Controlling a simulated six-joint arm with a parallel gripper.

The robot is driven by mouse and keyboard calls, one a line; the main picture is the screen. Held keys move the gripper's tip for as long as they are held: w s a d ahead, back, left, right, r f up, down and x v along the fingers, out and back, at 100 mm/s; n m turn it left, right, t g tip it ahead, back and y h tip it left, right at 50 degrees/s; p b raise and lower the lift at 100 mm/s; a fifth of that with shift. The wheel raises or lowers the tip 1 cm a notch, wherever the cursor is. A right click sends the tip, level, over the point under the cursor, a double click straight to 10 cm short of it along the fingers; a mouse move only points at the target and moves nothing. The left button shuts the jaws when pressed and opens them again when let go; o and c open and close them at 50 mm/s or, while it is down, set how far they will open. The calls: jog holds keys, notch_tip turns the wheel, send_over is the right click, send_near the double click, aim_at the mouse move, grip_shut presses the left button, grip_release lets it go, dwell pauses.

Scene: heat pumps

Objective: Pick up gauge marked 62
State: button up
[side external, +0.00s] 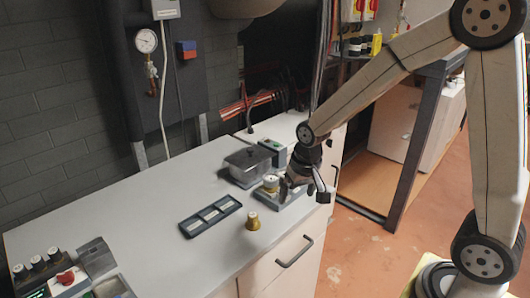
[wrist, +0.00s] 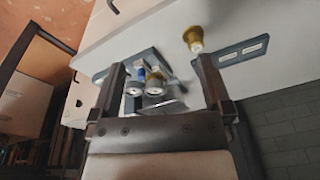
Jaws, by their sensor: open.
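I cannot read the number 62 on any gauge. A brass gauge with a pale face (side external: 253,221) stands alone on the grey worktop, in front of the dark slotted tray; it also shows in the wrist view (wrist: 194,40), near the right finger. More gauges stand on a grey base; one with a pale top (side external: 271,183) shows beside my gripper. In the wrist view two round pale faces (wrist: 155,83) (wrist: 133,88) lie between the fingers, with a blue part behind. My gripper (side external: 304,190) is open and empty, above the worktop's right end; its fingers spread wide in the wrist view (wrist: 160,63).
The dark tray (side external: 187,231) with pale slots lies mid-worktop. A grey lidded box (side external: 249,163) stands behind the gauge base. Dark devices, one with a red knob (side external: 66,278), sit at the front left.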

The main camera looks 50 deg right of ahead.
jog(key=w+d+m+g, duration=0.1)
jog(key=w+d+m, duration=0.45)
jog(key=w, duration=0.55)
jog(key=m+g, duration=0.1)
jog(key=m, duration=0.5)
send_over(271, 176)
jog(key=f, duration=0.3)
jog(key=shift+s+a, duration=0.15)
jog(key=shift+a, duration=0.05)
jog(key=shift+f, duration=0.1)
jog(key=shift+f, duration=1.25)
jog(key=shift+d+f, duration=0.1)
jog(key=shift+f, duration=2.5)
jog(key=shift+r, duration=0.1)
jog(key=c, duration=1.3)
